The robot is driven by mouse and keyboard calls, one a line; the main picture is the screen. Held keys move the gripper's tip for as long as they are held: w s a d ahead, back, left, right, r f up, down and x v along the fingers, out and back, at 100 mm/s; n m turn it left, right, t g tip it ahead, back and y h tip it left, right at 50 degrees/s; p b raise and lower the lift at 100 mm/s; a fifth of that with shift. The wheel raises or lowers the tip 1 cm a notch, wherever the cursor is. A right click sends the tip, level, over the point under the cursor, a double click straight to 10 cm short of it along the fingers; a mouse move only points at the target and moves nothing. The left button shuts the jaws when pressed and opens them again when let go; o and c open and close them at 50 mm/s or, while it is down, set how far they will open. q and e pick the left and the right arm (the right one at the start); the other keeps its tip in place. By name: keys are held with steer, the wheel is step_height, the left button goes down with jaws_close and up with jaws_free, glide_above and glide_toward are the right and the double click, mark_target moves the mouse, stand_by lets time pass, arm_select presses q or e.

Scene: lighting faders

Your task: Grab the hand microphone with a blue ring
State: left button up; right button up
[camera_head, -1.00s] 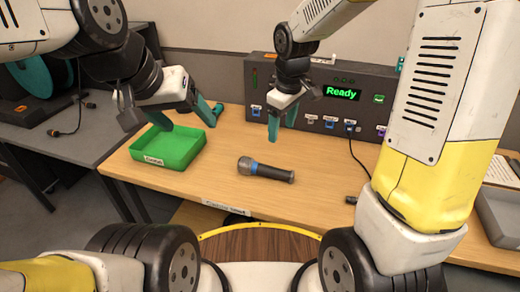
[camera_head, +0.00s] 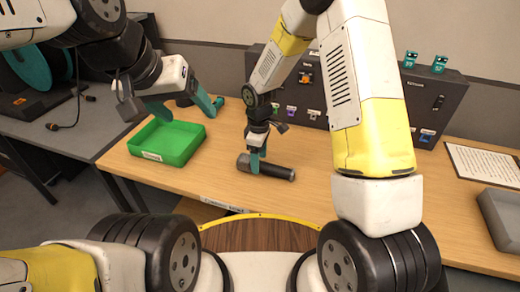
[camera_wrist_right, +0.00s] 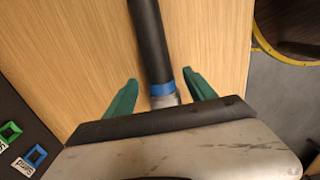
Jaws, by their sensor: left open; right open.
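The hand microphone (camera_head: 280,172) lies on its side on the wooden table, its dark handle towards the right. My right gripper (camera_head: 256,163) is down at its head end and hides the blue ring in the head view. In the right wrist view, the microphone (camera_wrist_right: 150,40) runs between the two green fingers of the right gripper (camera_wrist_right: 160,92). The blue ring (camera_wrist_right: 162,89) shows between the fingers. The jaws are open, with a gap on each side. My left gripper (camera_head: 184,106) is open and empty above the back of the green tray.
The green tray (camera_head: 172,162) stands left of the microphone and looks empty. A dark control panel (camera_head: 437,105) with faders stands along the back. A paper sheet (camera_head: 485,163) and a grey bin (camera_head: 500,215) are at the right. The table's front edge is close to the microphone.

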steer(key=shift+f, duration=0.65)
jaws_close()
steer(key=shift+r, duration=0.15)
